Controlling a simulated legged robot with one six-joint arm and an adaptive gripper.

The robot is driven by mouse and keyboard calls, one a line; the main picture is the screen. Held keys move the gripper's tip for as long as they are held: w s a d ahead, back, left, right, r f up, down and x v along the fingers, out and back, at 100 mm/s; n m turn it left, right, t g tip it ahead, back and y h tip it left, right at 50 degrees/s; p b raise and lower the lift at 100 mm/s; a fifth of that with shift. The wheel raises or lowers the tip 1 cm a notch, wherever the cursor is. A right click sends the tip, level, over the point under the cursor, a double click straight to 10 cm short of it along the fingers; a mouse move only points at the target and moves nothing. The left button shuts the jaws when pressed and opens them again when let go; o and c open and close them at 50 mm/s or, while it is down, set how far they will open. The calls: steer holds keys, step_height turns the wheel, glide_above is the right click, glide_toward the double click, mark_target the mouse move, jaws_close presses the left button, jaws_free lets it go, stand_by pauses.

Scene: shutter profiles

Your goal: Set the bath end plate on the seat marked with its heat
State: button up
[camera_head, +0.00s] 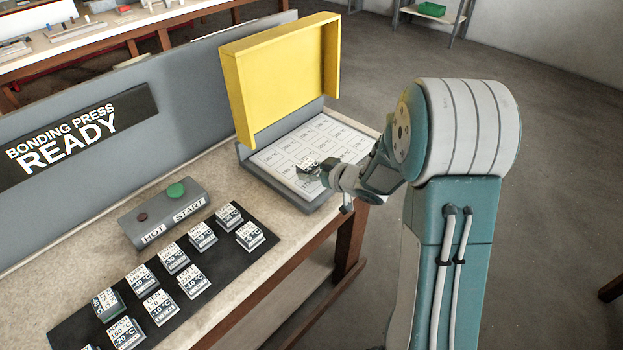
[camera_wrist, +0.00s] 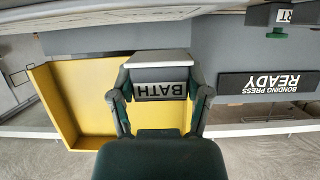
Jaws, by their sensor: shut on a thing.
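The bath end plate (camera_wrist: 160,62) is a light grey block with a label reading BATH, upside down in the wrist view. My gripper (camera_wrist: 160,97) is shut on it, one finger on each side. In the head view my gripper (camera_head: 318,171) holds the plate (camera_head: 306,167) over the front part of the white seat board (camera_head: 267,155). The board has a grid of seats marked with temperatures in °C, too small to read surely. My gripper and the plate hide some seats. I cannot tell whether the plate touches the board.
The yellow press hood (camera_head: 280,80) stands raised behind the board. A black mat (camera_head: 105,270) to the left holds several labelled blocks. A grey control box (camera_head: 162,215) has HOT and START labels, and the sign (camera_head: 75,135) reads BONDING PRESS READY.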

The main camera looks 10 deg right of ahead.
mark_target(313, 185)
steer(key=shift+d+f, duration=0.2)
steer(key=shift+f, duration=1.35)
steer(key=shift+f, duration=0.1)
steer(key=o, duration=1.1)
steer(key=shift+a, duration=0.1)
